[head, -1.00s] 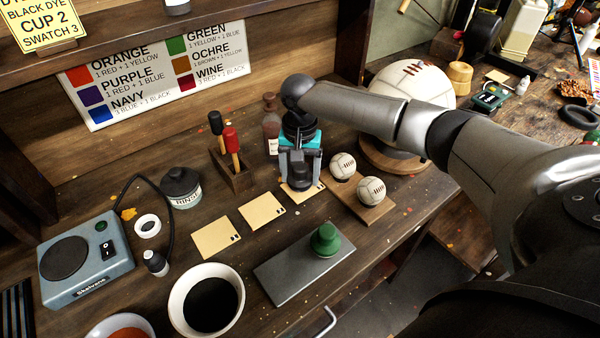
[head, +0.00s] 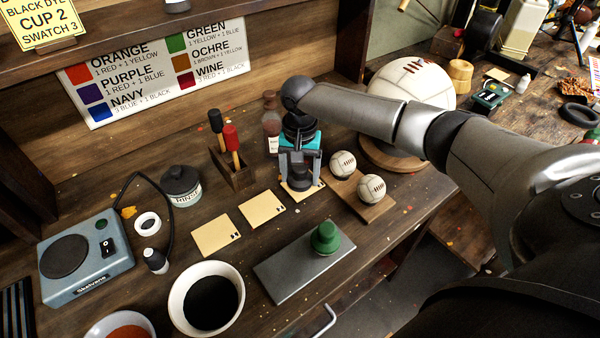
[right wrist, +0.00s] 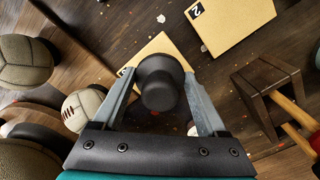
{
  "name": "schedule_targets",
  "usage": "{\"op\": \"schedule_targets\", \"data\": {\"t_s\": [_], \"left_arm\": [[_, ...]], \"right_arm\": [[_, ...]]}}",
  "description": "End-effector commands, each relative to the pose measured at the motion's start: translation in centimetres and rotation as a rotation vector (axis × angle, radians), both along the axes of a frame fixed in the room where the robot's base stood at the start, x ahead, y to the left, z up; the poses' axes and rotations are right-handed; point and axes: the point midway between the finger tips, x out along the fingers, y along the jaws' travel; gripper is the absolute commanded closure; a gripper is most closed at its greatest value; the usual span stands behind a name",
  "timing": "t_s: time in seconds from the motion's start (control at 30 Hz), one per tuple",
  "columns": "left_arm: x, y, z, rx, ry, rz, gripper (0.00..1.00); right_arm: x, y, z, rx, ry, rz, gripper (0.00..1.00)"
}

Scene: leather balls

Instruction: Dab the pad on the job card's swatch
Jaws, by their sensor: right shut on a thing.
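My right gripper (head: 300,170) is shut on a black round-knobbed pad (right wrist: 160,82). Two more swatches, a middle one (head: 262,210) and a left one (head: 215,236), lie to the left. The yellow job card (head: 45,22) at top left reads black dye, cup 2, swatch 3. My left gripper is not in view.
A green-knobbed pad (head: 325,238) stands on a grey slab (head: 285,280). A bowl of black dye (head: 207,300) is at the front. Two balls (head: 372,188) sit on a wooden board, right of the gripper. A wooden holder (head: 232,175) and a bottle (head: 271,125) stand close behind.

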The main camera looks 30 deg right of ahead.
Motion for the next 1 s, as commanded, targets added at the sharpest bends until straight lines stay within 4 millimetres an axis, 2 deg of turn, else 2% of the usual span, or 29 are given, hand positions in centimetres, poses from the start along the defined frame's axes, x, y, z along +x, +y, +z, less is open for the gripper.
{"op": "schedule_targets", "data": {"t_s": [1.0], "left_arm": [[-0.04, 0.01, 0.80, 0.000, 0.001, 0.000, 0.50]], "right_arm": [[-0.05, 0.04, -0.11, 0.001, 0.002, 0.001, 0.69]]}}
